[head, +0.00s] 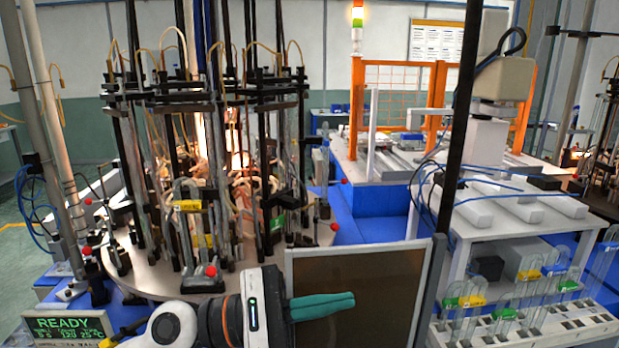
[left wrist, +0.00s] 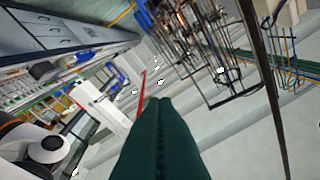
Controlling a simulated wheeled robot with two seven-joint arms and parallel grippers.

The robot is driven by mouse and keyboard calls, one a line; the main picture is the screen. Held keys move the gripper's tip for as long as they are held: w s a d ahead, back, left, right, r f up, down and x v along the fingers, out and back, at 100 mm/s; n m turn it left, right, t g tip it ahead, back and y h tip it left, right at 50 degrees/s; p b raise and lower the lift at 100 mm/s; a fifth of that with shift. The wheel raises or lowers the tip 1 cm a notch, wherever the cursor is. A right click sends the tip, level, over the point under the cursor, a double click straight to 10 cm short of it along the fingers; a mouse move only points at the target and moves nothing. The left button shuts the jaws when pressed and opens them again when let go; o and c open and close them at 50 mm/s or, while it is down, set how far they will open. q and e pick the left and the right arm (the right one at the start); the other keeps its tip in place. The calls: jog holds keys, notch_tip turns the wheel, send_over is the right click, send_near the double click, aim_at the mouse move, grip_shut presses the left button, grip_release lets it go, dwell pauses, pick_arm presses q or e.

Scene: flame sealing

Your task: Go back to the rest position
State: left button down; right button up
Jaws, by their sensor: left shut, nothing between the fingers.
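My left gripper (head: 322,306) shows low in the middle of the head view, its green fingers pointing right in front of a dark framed panel (head: 362,298). The fingers are closed together with nothing between them. In the left wrist view the closed green fingers (left wrist: 162,112) fill the lower middle, and no object is held. My right gripper is in neither view.
A round sealing machine (head: 150,282) with upright rods and glowing flames stands left of centre. A white rack (head: 590,326) with several glass tubes is at the lower right. A READY display (head: 68,326) sits at the lower left. A black post (head: 462,110) rises right of centre.

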pick_arm(q)
jog(key=w+a+f+n+t+y, duration=0.1)
jog(key=w+a+n+t+y, duration=0.3)
jog(key=n+t, duration=0.75)
jog(key=w+a+n+t+y, duration=0.2)
jog(key=a+n+t, duration=0.4)
jog(key=n, duration=1.1)
jog(key=a+f+n+g+y, duration=0.1)
jog(key=a+f+n+y, duration=0.4)
jog(key=f+n+y, duration=0.3)
jog(key=a+f+n+g+y, duration=0.1)
jog(key=a+f+n+y, duration=0.35)
jog(key=f+n, duration=0.5)
jog(key=s+a+f+n+g+y, duration=0.1)
jog(key=s+a+f+n+g, duration=0.1)
jog(key=s+f+n+g, duration=0.65)
jog(key=s+a+f+n+g+y, duration=0.15)
jog(key=s+f+n+g, duration=0.3)
jog(key=s+f, duration=0.8)
jog(key=s+f+g+h, duration=0.1)
jog(key=s+f, duration=0.1)
jog(key=f, duration=1)
jog(key=s+f, duration=0.2)
jog(key=f, duration=1)
jog(key=s+a+f+g, duration=0.1)
jog(key=s+a+f, duration=0.2)
jog(key=s+f, duration=1.2)
jog(key=shift+s+f+m, duration=0.25)
jog(key=shift+s+m, duration=0.05)
jog(key=shift+m, duration=0.1)
